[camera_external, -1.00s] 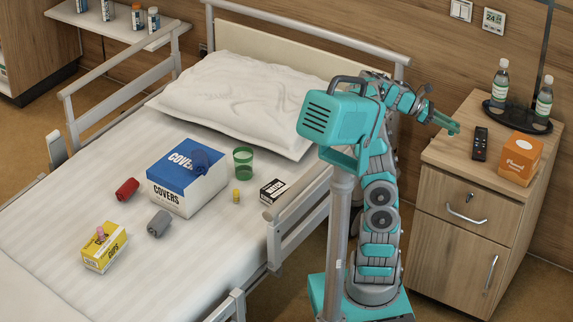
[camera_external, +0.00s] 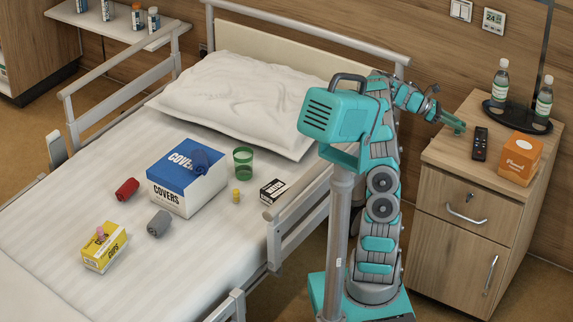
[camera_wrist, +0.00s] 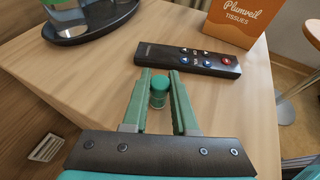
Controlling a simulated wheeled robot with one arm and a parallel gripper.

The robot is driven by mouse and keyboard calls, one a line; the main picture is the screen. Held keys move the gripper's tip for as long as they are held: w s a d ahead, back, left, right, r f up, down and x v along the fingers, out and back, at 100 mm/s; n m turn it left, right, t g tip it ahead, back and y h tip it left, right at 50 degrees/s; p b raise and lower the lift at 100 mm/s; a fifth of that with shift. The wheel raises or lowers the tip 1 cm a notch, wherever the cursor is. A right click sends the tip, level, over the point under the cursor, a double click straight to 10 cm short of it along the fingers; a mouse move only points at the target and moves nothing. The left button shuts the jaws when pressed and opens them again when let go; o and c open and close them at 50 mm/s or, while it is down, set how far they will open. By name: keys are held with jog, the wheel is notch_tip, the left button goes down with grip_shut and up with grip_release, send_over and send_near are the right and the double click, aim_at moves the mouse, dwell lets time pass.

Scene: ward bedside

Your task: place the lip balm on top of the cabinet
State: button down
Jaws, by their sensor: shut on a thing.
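The lip balm (camera_wrist: 158,92), a small teal-green capped cylinder, stands between the two green fingers of my gripper (camera_wrist: 160,75) in the wrist view. My gripper is shut on it. The wooden cabinet (camera_external: 438,152) stands right of the bed, and its top (camera_wrist: 235,105) fills much of the wrist view. In the outside view my gripper (camera_external: 458,124) is over the back left part of the cabinet top. The lip balm cannot be made out there, and I cannot tell whether it touches the surface.
A black remote (camera_external: 480,144) lies just ahead of my fingers. An orange tissue box (camera_external: 520,158) stands right of it. A dark round tray (camera_external: 508,121) with two bottles is at the back. The cabinet top's front left is clear. The bed holds several boxes and small items.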

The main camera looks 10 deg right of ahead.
jog(key=shift+f, duration=0.1)
jog(key=c, duration=0.7)
grip_release()
jog(key=shift+w+a+r, duration=0.1)
jog(key=shift+a+r, duration=0.15)
jog(key=v, duration=1.1)
jog(key=shift+a, duration=0.2)
jog(key=shift+w+r, duration=0.1)
